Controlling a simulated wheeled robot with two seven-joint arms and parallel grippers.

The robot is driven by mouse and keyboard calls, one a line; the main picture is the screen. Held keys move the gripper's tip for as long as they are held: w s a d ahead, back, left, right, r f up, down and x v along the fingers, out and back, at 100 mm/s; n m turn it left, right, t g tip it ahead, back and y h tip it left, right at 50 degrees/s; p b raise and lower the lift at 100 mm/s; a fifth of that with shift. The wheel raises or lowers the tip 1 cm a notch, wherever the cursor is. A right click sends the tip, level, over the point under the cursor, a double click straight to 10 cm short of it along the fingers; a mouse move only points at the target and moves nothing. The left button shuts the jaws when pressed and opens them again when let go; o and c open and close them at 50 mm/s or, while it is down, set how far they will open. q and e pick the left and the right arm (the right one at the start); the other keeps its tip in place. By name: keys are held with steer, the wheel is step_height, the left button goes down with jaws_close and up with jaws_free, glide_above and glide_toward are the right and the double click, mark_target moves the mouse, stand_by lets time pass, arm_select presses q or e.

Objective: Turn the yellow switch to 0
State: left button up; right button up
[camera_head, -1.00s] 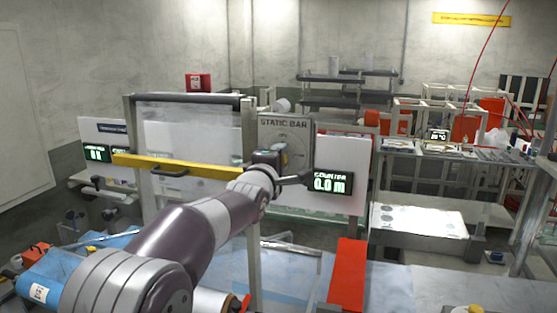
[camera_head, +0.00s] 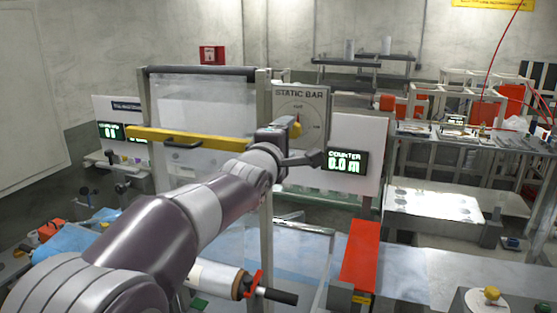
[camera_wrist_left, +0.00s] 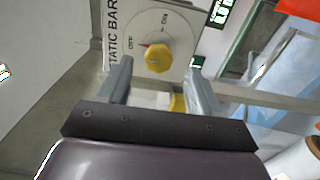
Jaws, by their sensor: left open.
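The yellow switch (camera_wrist_left: 157,58) is a round knob on the grey STATIC BAR panel (camera_head: 314,103). In the left wrist view it has a red mark on its upper left, and the dial lettering around it is too small to read surely. In the head view the knob (camera_head: 296,128) shows just above my left gripper (camera_head: 292,145). That gripper is open, and in the wrist view its two fingers (camera_wrist_left: 155,85) stand either side of and below the knob, with nothing between them. I cannot tell the exact gap to the knob. My right gripper is not in view.
A yellow bar (camera_head: 190,139) crosses the clear guard left of the panel. A counter display (camera_head: 346,162) reading 0.0 m is close on the right.

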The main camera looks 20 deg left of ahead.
arm_select(q)
steer(key=s+b, duration=0.1)
steer(key=s, duration=0.6)
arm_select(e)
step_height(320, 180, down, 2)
arm_select(q)
steer(key=shift+a, duration=0.1)
steer(key=s+f+m+g+b, duration=0.1)
steer(key=s+f+m+g, duration=0.2)
steer(key=f, duration=0.5)
steer(key=s+a+f+m+g+y, duration=0.1)
steer(key=f+m+g, duration=0.1)
steer(key=f+m, duration=0.4)
steer(key=s+f+m+g+b, duration=0.1)
steer(key=s+f+m+g, duration=0.15)
steer(key=f, duration=0.65)
steer(key=s+f+m+g+b, duration=0.1)
steer(key=s+f+m+g, duration=0.2)
steer(key=s+f, duration=0.5)
steer(key=s+d+f+m+g+b, duration=0.1)
steer(key=s+f+g, duration=0.5)
steer(key=f, duration=0.8)
steer(key=shift+s+d+m+b, duration=0.2)
steer(key=shift+s+m+b, duration=0.4)
steer(key=shift+s+m, duration=0.55)
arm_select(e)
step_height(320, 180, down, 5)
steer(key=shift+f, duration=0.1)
